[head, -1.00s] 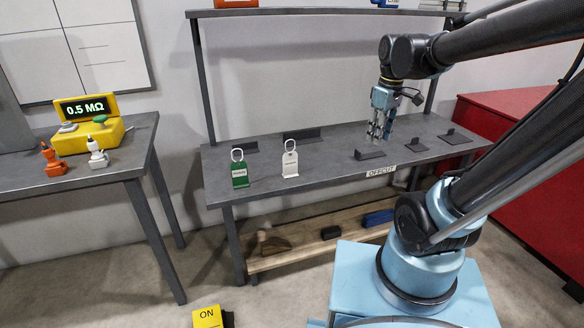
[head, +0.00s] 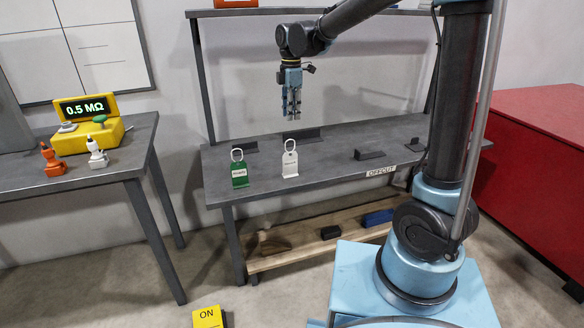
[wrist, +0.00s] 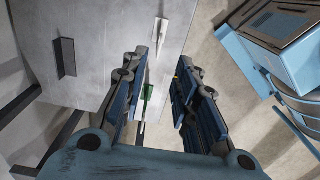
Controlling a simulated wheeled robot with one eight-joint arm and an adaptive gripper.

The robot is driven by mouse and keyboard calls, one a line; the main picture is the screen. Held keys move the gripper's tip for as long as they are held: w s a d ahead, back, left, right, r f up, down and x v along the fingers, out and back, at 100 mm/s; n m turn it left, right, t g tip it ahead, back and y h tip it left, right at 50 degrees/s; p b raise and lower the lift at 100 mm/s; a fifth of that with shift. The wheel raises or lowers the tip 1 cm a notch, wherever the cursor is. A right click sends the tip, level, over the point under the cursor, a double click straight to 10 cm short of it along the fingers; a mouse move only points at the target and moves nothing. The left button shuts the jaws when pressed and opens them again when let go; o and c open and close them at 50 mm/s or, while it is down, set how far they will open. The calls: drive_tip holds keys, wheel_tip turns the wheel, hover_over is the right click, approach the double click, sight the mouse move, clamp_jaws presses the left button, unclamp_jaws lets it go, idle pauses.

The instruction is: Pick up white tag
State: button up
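The white tag (head: 290,165) stands upright with a loop on top, near the front edge of the grey bench. In the wrist view a white upright piece (wrist: 161,32), seen from above, appears to be the same tag, beyond the fingers. My gripper (head: 292,117) points down above the bench, higher than the white tag and apart from it. Its two fingers are spread with nothing between them. A green tag (head: 239,174) stands just left of the white one; it also shows in the wrist view (wrist: 147,92).
The bench (head: 330,165) carries several dark holders, one behind the white tag (head: 302,134) and another to the right (head: 369,154). An upper shelf bar (head: 330,12) runs behind my arm. A side table (head: 100,170) with a yellow meter stands left. A red cabinet (head: 530,150) stands right.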

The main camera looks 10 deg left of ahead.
sight(290, 153)
drive_tip(key=f, duration=1.7)
drive_tip(key=shift+a+f, duration=0.25)
clamp_jaws()
